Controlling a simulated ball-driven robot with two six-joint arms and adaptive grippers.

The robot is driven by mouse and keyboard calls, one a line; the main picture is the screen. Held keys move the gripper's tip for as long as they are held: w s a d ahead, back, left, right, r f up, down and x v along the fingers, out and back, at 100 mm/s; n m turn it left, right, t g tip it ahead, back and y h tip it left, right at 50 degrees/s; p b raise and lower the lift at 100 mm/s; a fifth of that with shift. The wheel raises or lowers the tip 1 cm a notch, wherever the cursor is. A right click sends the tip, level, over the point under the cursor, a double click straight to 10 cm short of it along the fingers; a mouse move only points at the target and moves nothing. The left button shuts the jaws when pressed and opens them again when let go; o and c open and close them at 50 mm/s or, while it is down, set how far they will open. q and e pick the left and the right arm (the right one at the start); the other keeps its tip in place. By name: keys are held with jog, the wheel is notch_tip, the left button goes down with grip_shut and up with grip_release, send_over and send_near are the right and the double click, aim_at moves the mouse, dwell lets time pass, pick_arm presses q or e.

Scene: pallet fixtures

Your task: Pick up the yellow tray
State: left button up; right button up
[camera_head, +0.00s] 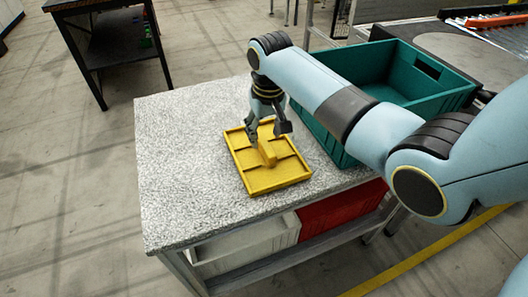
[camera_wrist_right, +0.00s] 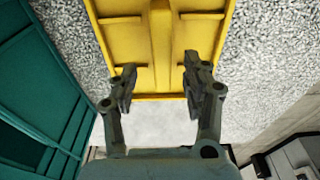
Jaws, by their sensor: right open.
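The yellow tray (camera_head: 268,176) lies flat on the speckled grey table top, with a low rim, short ribs and a raised block in its middle. My right gripper (camera_head: 268,138) points down over the far part of the tray, close to the raised block. Whether the fingertips touch the tray cannot be told. My left gripper is not in view.
A teal crate (camera_head: 330,138) stands right beside the tray, under my right arm. The table top (camera_head: 180,150) is clear to the left. White (camera_head: 245,244) and red (camera_head: 340,209) bins sit on the shelf below. A dark table (camera_head: 118,45) stands at the back left.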

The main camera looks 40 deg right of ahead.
aim_at(264, 142)
notch_tip(264, 142, down, 4)
jog(key=shift+a, duration=0.15)
grip_shut()
dwell(0.3)
